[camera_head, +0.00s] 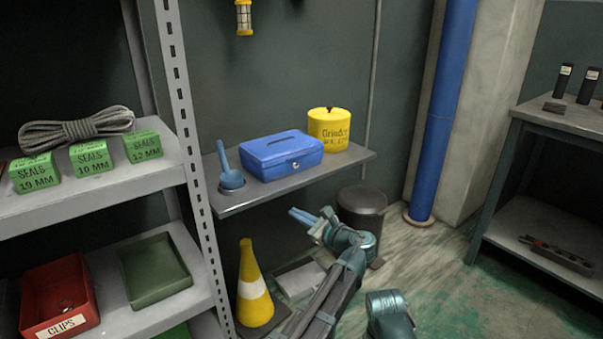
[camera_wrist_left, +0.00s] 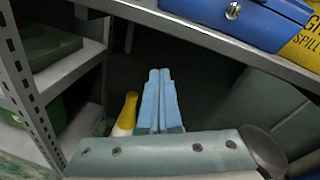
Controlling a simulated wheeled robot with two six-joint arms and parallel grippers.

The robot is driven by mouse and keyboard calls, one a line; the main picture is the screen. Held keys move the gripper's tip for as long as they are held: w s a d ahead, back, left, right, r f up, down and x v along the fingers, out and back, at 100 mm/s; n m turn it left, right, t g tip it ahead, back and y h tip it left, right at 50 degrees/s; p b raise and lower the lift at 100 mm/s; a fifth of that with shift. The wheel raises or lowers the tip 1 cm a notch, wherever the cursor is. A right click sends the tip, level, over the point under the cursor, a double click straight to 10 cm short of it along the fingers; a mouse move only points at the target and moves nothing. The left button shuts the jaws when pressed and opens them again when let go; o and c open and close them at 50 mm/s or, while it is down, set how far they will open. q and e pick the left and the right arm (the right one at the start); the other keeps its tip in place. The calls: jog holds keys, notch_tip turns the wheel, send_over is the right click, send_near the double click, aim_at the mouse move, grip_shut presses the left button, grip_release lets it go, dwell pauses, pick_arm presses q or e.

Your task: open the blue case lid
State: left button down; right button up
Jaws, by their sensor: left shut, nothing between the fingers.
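The blue case (camera_head: 281,157) sits on a small grey wall shelf with its lid shut. Its lid has a dark slot on top, and a round lock shows on the front. In the left wrist view the blue case (camera_wrist_left: 262,22) is cut off by the top edge, with the round lock on its front face. My left gripper (camera_head: 300,215) is below and in front of the shelf, apart from the case. In the left wrist view its two blue fingers (camera_wrist_left: 159,73) lie together, empty. My right gripper is not seen.
The wall shelf (camera_head: 238,202) also holds a yellow tin (camera_head: 329,130) and a blue scoop-like tool (camera_head: 229,168). A yellow cone (camera_head: 253,285) and a dark bin (camera_head: 362,208) stand below. A metal rack (camera_head: 150,183) is at left, a workbench (camera_head: 560,122) at right.

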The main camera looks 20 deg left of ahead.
aim_at(295, 162)
pick_arm(q)
jog(key=w+d+r+m+t+y, duration=0.2)
jog(key=w+d+r+m+t, duration=0.2)
jog(key=d+r+m, duration=0.25)
jog(key=shift+n, duration=0.35)
jog(key=p+x, duration=0.1)
jog(key=x, duration=0.4)
jog(key=p+x, duration=0.1)
jog(key=x, duration=0.4)
jog(key=shift+s+a+r, duration=0.15)
jog(key=shift+a+r, duration=0.05)
jog(key=shift+r, duration=0.05)
jog(key=shift+r+p, duration=0.1)
jog(key=shift+p, duration=0.25)
